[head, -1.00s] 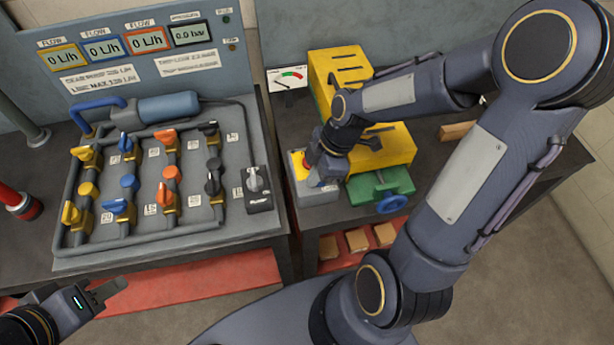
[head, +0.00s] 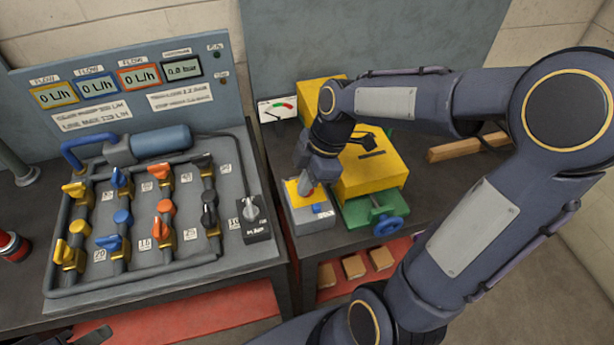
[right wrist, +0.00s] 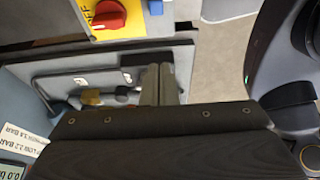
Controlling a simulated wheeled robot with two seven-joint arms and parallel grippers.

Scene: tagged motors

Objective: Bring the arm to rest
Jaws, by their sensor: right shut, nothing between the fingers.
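My right gripper (head: 306,184) is shut and empty. In the head view it hangs over a grey switch box (head: 312,225) with a yellow top, a red knob and a blue button, and partly hides the box. In the right wrist view the shut fingers (right wrist: 161,82) show apart from the red knob (right wrist: 110,14), which sits on the yellow plate beside the word OFF. My left gripper (head: 95,336) shows only as a dark tip at the bottom left edge; its jaws cannot be made out.
A yellow machine (head: 375,170) and a green vice (head: 365,213) with a blue wheel stand close right of the box. The valve panel (head: 150,277) with several coloured handles fills the left. A wooden block (head: 465,147) lies at the right. Floor shows in front.

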